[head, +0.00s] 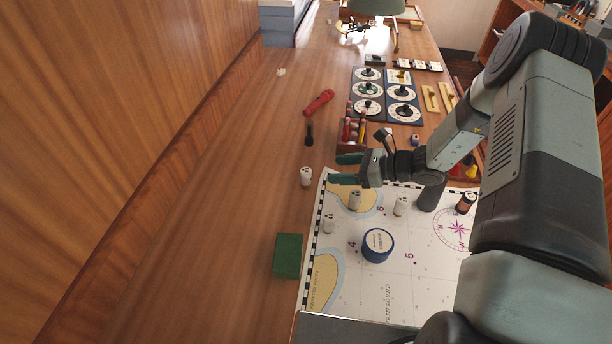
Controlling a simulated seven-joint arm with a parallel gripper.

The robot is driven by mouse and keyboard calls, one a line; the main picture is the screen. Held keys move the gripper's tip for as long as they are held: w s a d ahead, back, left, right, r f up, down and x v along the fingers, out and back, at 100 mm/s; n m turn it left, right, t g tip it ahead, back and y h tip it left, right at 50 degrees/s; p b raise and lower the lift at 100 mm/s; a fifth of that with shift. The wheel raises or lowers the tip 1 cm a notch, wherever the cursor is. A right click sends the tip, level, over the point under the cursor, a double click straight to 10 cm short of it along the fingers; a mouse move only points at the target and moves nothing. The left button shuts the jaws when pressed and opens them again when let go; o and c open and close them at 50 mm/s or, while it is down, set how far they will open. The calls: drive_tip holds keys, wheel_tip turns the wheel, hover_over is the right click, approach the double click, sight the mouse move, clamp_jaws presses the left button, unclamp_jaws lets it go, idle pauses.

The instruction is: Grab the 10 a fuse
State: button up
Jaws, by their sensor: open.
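Several small white cylinders that look like fuses are in the head view. One (306,176) stands on the bare wood at the left edge of the chart. Three more stand on the chart: one (355,200) just below my gripper in the picture, one (328,223) near the left border, and one (400,206) further right. Their ratings are too small to read, so I cannot tell which is the 10 A fuse. My gripper (346,169) is open, its green fingers pointing left, with nothing seen between them. It is to the right of the fuse on the wood.
A blue round tin (378,245) stands on the chart (400,285). A green box (288,256) lies to its left. Beyond are a red flashlight (319,102), a black tool (309,134) and a dial panel (385,95). A wooden wall borders the left; bare wood lies beside it.

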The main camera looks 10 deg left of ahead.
sight(309, 171)
drive_tip(key=shift+a+f, duration=0.25)
drive_tip(key=shift+f, duration=0.1)
drive_tip(key=x, duration=1)
drive_tip(key=shift+w+a, duration=0.1)
drive_tip(key=shift+a, duration=0.05)
drive_tip(key=shift+r, duration=0.1)
drive_tip(key=shift+c, duration=0.4)
drive_tip(key=c, duration=1)
